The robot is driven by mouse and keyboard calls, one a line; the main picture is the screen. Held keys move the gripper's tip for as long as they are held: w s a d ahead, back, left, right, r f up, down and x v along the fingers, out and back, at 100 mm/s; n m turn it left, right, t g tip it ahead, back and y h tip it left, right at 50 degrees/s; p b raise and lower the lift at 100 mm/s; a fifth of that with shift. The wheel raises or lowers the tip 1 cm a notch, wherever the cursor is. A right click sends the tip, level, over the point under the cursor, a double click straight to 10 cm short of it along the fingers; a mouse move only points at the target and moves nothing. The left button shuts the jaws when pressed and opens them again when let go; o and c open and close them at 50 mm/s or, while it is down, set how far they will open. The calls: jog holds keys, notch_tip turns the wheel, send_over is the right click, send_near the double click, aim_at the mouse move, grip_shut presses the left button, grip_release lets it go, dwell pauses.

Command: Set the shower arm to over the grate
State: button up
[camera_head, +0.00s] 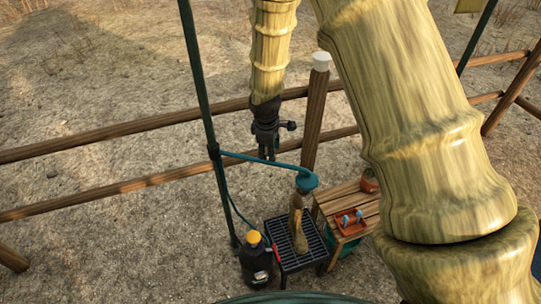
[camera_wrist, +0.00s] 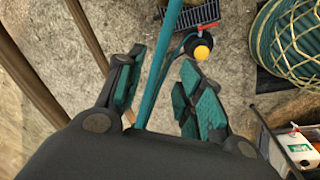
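The teal shower arm (camera_head: 262,160) runs from a dark green pole (camera_head: 203,110) to a teal shower head (camera_head: 307,181). In the head view the shower head appears above the black grate (camera_head: 283,262), but the height between them is hard to judge. My gripper (camera_head: 267,158) points down at the middle of the shower arm. In the wrist view my gripper (camera_wrist: 160,85) is open, and the shower arm (camera_wrist: 161,62) passes between its teal-padded fingers. No clear contact shows. The grate (camera_wrist: 205,13) is partly visible at the wrist view's top edge.
A dark bottle with a yellow cap (camera_head: 256,262) stands left of the grate. A brownish upright object (camera_head: 298,230) shows at the grate. A wooden table (camera_head: 328,202) with a red tray (camera_head: 349,228) stands to the right. A rail fence (camera_head: 100,135) runs behind.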

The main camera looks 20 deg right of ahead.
jog(key=shift+s+a+r, duration=0.15)
jog(key=shift+s+r, duration=0.05)
jog(key=shift+r, duration=1.1)
jog(key=shift+s+a+r, duration=0.1)
jog(key=shift+s+r, duration=0.05)
jog(key=shift+r, duration=1.1)
